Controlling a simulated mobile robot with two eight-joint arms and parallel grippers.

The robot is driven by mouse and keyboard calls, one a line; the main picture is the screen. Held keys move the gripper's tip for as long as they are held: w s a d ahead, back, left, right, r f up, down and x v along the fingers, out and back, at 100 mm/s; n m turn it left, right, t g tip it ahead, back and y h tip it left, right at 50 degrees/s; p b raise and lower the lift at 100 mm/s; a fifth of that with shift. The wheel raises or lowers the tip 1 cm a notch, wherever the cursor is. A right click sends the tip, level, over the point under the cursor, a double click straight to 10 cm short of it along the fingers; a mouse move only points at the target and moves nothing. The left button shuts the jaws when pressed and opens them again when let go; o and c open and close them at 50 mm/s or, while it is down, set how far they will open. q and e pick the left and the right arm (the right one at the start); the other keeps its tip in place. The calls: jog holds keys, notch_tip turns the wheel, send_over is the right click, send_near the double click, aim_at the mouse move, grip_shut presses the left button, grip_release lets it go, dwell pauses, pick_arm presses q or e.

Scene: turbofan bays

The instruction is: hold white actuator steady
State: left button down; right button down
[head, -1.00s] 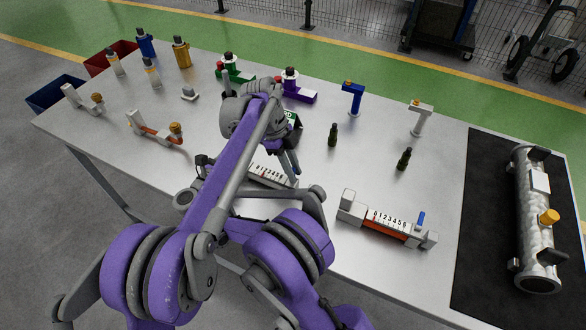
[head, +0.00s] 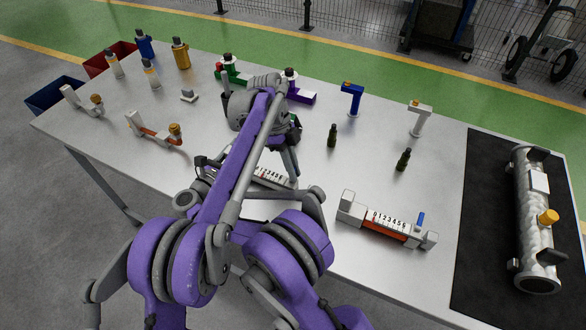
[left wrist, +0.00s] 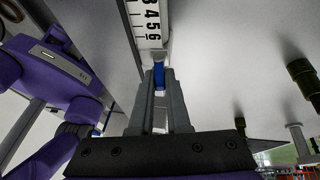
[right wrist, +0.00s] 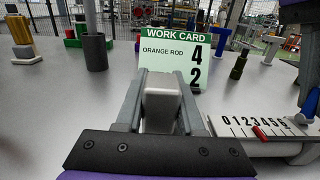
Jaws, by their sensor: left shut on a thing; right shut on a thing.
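The white actuator (head: 270,173) lies near the table's front edge, partly hidden behind my arms in the head view. My left gripper (head: 293,178) is shut on the blue piece (left wrist: 159,74) at the scale's high end. My right gripper (right wrist: 160,82) is shut on the white end block (right wrist: 161,103) at the other end; its fingers are hard to make out in the head view.
A second actuator with a red body (head: 385,229) lies to the right. Dark green bottle-shaped parts (head: 332,136) stand farther back. A black mat (head: 480,220) with a metal cylinder (head: 533,210) is at right.

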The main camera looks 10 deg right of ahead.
pick_arm(q)
jog(key=c, duration=0.9)
grip_release()
notch_tip(320, 180, up, 10)
jog(key=shift+r, duration=0.1)
